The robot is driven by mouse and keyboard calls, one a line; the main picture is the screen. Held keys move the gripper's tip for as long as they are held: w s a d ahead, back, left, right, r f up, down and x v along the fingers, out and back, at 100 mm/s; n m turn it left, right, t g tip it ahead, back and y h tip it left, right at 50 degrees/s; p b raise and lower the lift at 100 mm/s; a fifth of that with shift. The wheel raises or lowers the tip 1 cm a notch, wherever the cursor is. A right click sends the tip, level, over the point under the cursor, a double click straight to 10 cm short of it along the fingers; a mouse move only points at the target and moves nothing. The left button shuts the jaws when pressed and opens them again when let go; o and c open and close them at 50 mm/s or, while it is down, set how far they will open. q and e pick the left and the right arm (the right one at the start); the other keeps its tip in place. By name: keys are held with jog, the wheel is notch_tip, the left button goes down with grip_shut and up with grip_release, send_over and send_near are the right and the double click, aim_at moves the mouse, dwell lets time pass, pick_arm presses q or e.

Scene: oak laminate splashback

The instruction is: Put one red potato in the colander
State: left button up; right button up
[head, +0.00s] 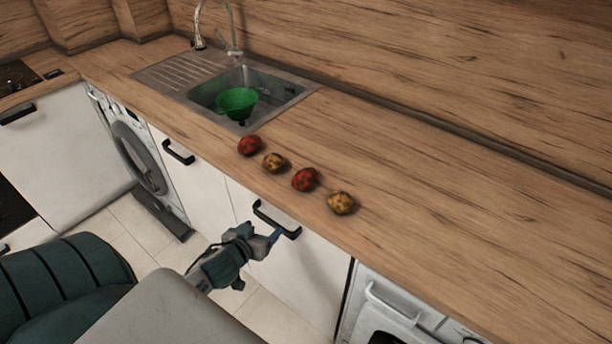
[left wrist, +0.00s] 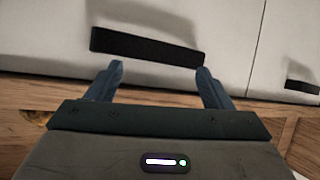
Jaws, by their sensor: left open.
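Two red potatoes lie on the wooden counter in the head view, one nearer the sink (head: 249,145) and one further right (head: 305,180). The green colander (head: 237,102) sits in the metal sink. My left gripper (head: 275,236) is in front of the cabinet doors, below the counter edge and apart from the potatoes. In the left wrist view its two fingers (left wrist: 160,82) are spread with nothing between them, facing a black door handle. My right gripper is not in view.
Two yellow-brown potatoes, one between the red ones (head: 274,163) and one at the right end (head: 342,203), share the row. A black cabinet handle (head: 277,220) is close to my left gripper. A tap (head: 232,40) stands behind the sink. The counter (head: 450,215) is clear to the right.

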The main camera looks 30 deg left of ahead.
aim_at(296, 182)
pick_arm(q)
notch_tip(296, 182, up, 10)
jog(key=w+d+t+h, duration=0.2)
jog(key=w+t+h, duration=0.1)
jog(key=x, duration=0.3)
jog(key=r+x, duration=0.1)
jog(key=x, duration=0.1)
jog(key=shift+w+d+f+p, duration=0.1)
jog(key=shift+w+d+p, duration=0.1)
jog(key=shift+p, duration=0.1)
jog(key=shift+w+d+r+p, duration=0.2)
jog(key=shift+w+p, duration=0.1)
jog(key=shift+w, duration=0.35)
jog(key=p+x, duration=0.1)
jog(key=x, duration=0.2)
jog(key=shift+w+d+r, duration=0.1)
jog(key=shift+w, duration=0.5)
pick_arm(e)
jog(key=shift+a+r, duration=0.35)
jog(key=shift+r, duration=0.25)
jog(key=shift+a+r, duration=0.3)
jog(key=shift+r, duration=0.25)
pick_arm(q)
jog(key=shift+s, duration=0.1)
